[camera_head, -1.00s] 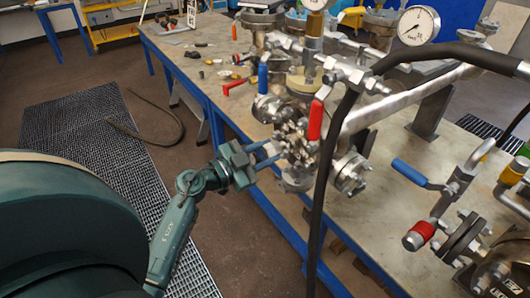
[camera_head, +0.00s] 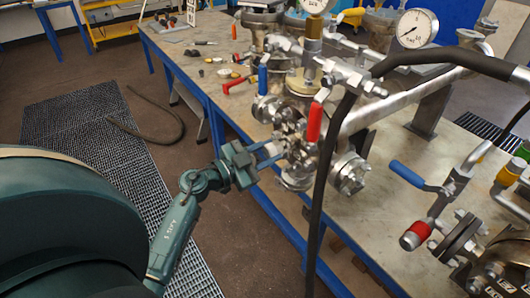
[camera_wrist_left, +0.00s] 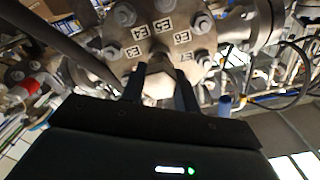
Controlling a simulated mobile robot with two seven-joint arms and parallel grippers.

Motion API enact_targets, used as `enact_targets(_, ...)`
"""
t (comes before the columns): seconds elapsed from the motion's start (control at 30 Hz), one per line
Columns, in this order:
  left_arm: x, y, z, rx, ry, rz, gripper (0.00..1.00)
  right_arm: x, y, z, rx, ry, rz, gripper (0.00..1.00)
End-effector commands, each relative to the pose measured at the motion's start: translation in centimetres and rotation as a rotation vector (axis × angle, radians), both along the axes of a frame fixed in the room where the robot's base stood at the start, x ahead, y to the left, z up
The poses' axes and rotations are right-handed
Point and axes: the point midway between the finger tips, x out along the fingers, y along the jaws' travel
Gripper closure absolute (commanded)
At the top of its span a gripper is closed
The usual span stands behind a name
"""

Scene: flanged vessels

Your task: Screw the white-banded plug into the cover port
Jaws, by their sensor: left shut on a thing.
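My left gripper (camera_head: 270,154) reaches in from the left, its blue-grey fingers pointing at the flanged vessel's side. In the left wrist view the same gripper (camera_wrist_left: 160,88) is shut on the plug (camera_wrist_left: 158,84), a pale piece between the two fingers, right at the face of the round cover (camera_wrist_left: 160,30). The cover is a bolted metal flange with white labels such as E4, E5, E6 and E7. The port is hidden behind the plug and fingers, so I cannot tell how deep the plug sits. The white band is not clearly visible. My right gripper is not in view.
A red valve handle (camera_head: 315,121) and a blue one (camera_head: 262,79) stand close to the cover. A black hose (camera_head: 325,180) hangs in front. A pressure gauge (camera_head: 417,28) sits above the pipes. Small loose parts lie on the workbench (camera_head: 200,50).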

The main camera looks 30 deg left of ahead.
Motion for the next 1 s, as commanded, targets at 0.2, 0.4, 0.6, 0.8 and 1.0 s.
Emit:
enact_targets(0.2,0.7,-0.2,0.1,-0.002,-0.001,0.001,0.96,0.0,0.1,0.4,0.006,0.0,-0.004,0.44)
enact_targets(0.4,1.2,-0.5,0.1,-0.001,-0.001,0.0,0.96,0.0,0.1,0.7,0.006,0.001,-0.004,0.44)
enact_targets(0.6,1.5,-0.6,0.1,0.0,-0.002,0.0,0.96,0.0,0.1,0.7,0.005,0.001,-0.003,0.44)
enact_targets(0.8,1.4,-0.6,0.1,0.0,-0.002,0.0,0.96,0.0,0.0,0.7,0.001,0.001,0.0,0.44)
enact_targets(1.0,1.4,-0.6,0.1,0.001,-0.001,0.002,0.96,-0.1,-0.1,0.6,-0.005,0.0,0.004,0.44)
